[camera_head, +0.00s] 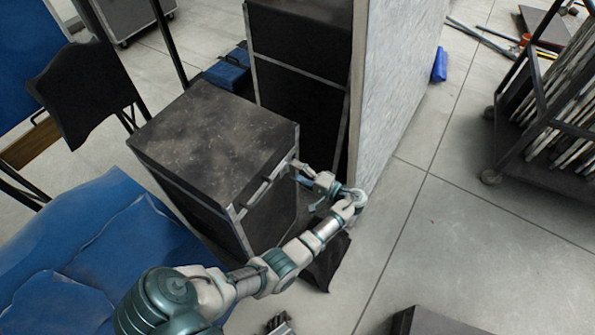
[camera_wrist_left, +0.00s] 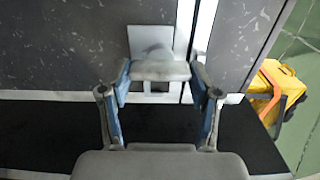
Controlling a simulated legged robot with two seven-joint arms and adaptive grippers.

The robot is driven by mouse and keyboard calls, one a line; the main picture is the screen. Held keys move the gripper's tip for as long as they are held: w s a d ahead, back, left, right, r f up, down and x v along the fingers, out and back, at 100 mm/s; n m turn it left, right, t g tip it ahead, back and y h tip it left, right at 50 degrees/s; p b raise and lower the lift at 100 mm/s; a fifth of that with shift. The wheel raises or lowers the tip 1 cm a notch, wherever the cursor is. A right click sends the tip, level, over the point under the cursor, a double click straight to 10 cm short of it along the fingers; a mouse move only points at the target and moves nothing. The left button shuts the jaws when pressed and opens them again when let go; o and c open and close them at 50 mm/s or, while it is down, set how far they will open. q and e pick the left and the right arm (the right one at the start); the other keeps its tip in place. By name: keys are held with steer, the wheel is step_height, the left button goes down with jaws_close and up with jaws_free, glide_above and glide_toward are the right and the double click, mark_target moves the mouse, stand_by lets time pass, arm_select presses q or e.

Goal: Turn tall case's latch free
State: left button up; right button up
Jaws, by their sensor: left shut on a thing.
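A dark speckled case (camera_head: 215,140) with metal edges stands in the middle of the head view. My left gripper (camera_head: 298,170) is at the upper part of its right side, by the metal edge. In the left wrist view the gripper (camera_wrist_left: 161,74) is shut on a pale latch piece (camera_wrist_left: 160,71), with a fingertip on each side. A square metal plate (camera_wrist_left: 150,38) lies behind the latch on the dark panel. The latch's exact turn angle is hard to tell. My right gripper is not clearly seen.
A taller dark case (camera_head: 300,85) and a pale grey panel (camera_head: 400,85) stand close behind my gripper. A wheeled rack (camera_head: 550,130) is at right. Blue sheeting (camera_head: 90,250) lies at left. Open floor (camera_head: 450,240) is at right of my arm.

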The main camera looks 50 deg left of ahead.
arm_select(q)
steer(key=shift+w, duration=0.1)
steer(key=o, duration=1.1)
steer(key=shift+f, duration=0.1)
steer(key=shift+o, duration=0.2)
steer(key=shift+d, duration=0.2)
steer(key=v, duration=1.1)
steer(key=shift+w+d, duration=0.2)
steer(key=shift+d, duration=0.1)
